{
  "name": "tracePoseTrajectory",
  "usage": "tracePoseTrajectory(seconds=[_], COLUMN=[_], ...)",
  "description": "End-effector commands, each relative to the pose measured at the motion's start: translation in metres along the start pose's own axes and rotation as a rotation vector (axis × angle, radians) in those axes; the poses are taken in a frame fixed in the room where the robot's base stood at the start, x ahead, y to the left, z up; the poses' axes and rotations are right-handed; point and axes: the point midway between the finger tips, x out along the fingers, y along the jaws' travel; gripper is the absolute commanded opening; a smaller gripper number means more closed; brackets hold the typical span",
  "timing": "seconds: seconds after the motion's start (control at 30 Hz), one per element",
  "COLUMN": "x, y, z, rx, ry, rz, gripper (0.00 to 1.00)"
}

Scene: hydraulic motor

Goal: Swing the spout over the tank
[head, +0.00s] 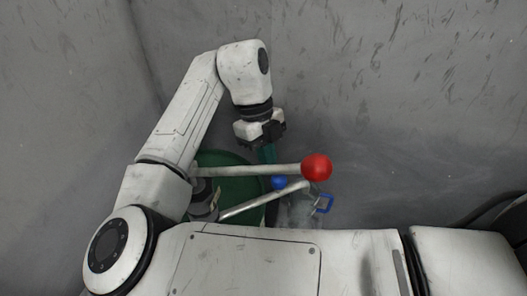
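My gripper (268,154) points down above the far rim of a round green tank or drum (240,187). Its fingers are dark and small against the green, so I cannot tell whether they are open. Just below it, a pale metal lever (255,170) runs right and ends in a red ball knob (317,168). Below the lever, a thinner metal tube (262,202), which looks like the spout, slants up to the right from a dark pump body (202,197).
A small blue ball or cap (279,182) shows between lever and tube. Grey scuffed walls (400,90) stand behind and left. My white body covers the lower edge and hides the bottom of the containers. A dark hose (492,208) lies at the far right.

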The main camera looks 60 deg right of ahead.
Motion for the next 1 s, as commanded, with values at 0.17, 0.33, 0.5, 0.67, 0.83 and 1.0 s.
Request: tracePoseTrajectory(seconds=[0.17, 0.33, 0.5, 0.67, 0.83, 1.0], x=[0.0, 0.001, 0.003, 0.007, 0.014, 0.022], y=[0.0, 0.0, 0.001, 0.004, 0.011, 0.022], z=[0.0, -0.001, -0.009, -0.024, -0.045, -0.067], rx=[0.0, 0.009, 0.057, 0.147, 0.281, 0.424], ry=[0.0, 0.0, 0.0, -0.001, -0.001, -0.001], rz=[0.0, 0.003, 0.018, 0.045, 0.089, 0.133], gripper=[0.0, 0.0, 0.0, 0.0, 0.0, 0.0])
